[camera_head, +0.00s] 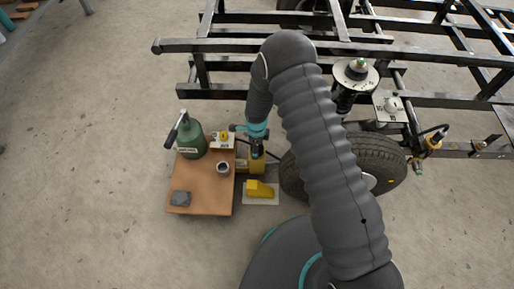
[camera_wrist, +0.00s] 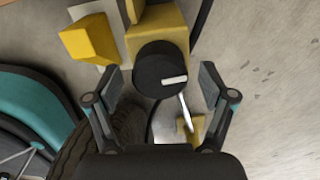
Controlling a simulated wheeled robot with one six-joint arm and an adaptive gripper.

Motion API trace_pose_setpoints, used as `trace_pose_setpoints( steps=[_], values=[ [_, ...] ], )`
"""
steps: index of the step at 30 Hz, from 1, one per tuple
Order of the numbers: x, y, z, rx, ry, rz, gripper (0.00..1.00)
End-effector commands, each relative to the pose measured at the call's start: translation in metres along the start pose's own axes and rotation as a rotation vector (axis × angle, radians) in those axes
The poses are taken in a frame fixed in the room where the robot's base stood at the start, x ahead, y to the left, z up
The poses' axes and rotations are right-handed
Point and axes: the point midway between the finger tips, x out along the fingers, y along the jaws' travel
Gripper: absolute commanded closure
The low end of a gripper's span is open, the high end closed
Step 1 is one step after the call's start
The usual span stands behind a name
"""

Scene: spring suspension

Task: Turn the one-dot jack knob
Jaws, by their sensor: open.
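A black round knob (camera_wrist: 160,68) with a white bar on its face sits on a yellow block (camera_wrist: 158,28) in the wrist view. A thin pale rod runs from beside the knob. My gripper (camera_wrist: 161,78) is open, with one finger on each side of the knob and a gap to each; I cannot tell the height between them. In the head view my gripper (camera_head: 257,153) points down beside the wooden table, over a yellow body (camera_head: 257,167) next to the wheel. The knob is hidden there, and no dot mark is readable in either view.
The small wooden table (camera_head: 200,198) holds a green canister (camera_head: 190,138), a small dial box (camera_head: 223,137), a cup (camera_head: 222,168) and a grey lump (camera_head: 181,199). A tire (camera_head: 375,155) and black frame (camera_head: 230,46) stand close by.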

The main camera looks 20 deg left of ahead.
Motion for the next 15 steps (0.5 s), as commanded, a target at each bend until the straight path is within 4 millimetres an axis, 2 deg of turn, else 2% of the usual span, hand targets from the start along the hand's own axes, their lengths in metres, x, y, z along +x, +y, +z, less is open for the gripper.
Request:
trace_pose_setpoints(
  steps=[4, 13, 15],
  values=[
    [0.0087, 0.0004, -0.0002, 0.0, 0.0, 0.001, 0.18],
    [0.0101, 0.0002, -0.0001, 0.0, 0.0, 0.0, 0.18],
    [0.0101, 0.0002, -0.0001, 0.0, 0.0, 0.0, 0.35]
  ],
)
